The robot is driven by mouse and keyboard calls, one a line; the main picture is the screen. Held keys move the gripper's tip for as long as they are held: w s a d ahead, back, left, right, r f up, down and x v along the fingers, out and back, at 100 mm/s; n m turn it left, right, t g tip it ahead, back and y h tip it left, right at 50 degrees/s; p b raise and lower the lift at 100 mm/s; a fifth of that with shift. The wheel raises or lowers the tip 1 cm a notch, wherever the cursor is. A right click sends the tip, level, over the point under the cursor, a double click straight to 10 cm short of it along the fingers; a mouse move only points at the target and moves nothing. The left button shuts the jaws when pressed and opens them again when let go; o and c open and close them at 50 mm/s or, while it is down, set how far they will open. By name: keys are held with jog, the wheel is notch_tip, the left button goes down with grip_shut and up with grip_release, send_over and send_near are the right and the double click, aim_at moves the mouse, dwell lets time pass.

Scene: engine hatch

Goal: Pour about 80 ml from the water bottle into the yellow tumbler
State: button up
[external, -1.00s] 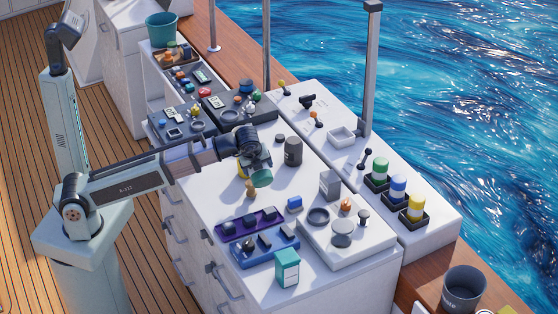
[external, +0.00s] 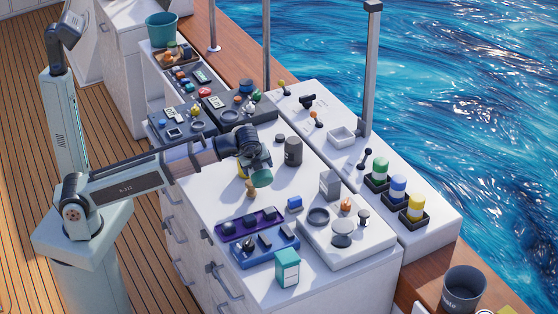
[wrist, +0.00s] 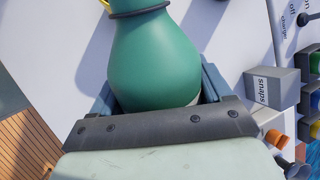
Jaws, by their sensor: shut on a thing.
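The green water bottle (wrist: 150,60) fills the middle of the wrist view, between the two fingers of my gripper (wrist: 158,92). A dark ring circles its neck near the top edge, and its mouth is out of view. In the external view, my gripper (external: 256,158) is over the white counter, and the bottle's green end (external: 262,178) shows below it. The bottle looks tilted. A yellow thing, probably the tumbler (external: 241,171), shows beside the gripper, mostly hidden. A yellow edge also shows at the top left of the wrist view. No water stream is visible.
A dark cylinder (external: 293,151) stands close to the right of my gripper. A small tan figure-like object (external: 250,190) stands just in front. A purple tray (external: 249,224), a blue tray (external: 265,245) and a teal box (external: 287,268) are nearer. A grey box (external: 330,184) is farther right.

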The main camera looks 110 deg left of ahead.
dwell(0.4)
jog(key=shift+a+g+y, duration=0.1)
jog(key=shift+g+y, duration=0.2)
jog(key=shift+y, duration=0.1)
jog(key=r, duration=0.1)
jog(key=r+y, duration=0.1)
jog(key=shift+s+a+r+g, duration=0.25)
jog(key=shift+a+r+g, duration=0.05)
jog(key=shift+a+g, duration=0.1)
jog(key=y, duration=0.1)
jog(key=s+a+r+g+y+b, duration=0.1)
jog(key=shift+m+g+y, duration=0.3)
jog(key=shift+m+y, duration=0.1)
jog(key=shift+s+a, duration=0.1)
jog(key=shift+a, duration=0.05)
jog(key=shift+f+g+y, duration=0.55)
jog(key=shift+g+y, duration=0.05)
jog(key=shift+y, duration=0.2)
jog(key=shift+r+m+g+y, duration=0.3)
jog(key=shift+r+g+y, duration=0.1)
jog(key=shift+r+y, duration=0.45)
jog(key=shift+f+g+y, duration=0.5)
jog(key=shift+f+y, duration=0.15)
jog(key=shift+r+m+g+y+b, duration=0.45)
jog(key=shift+r+y, duration=0.2)
jog(key=shift+y, duration=0.35)
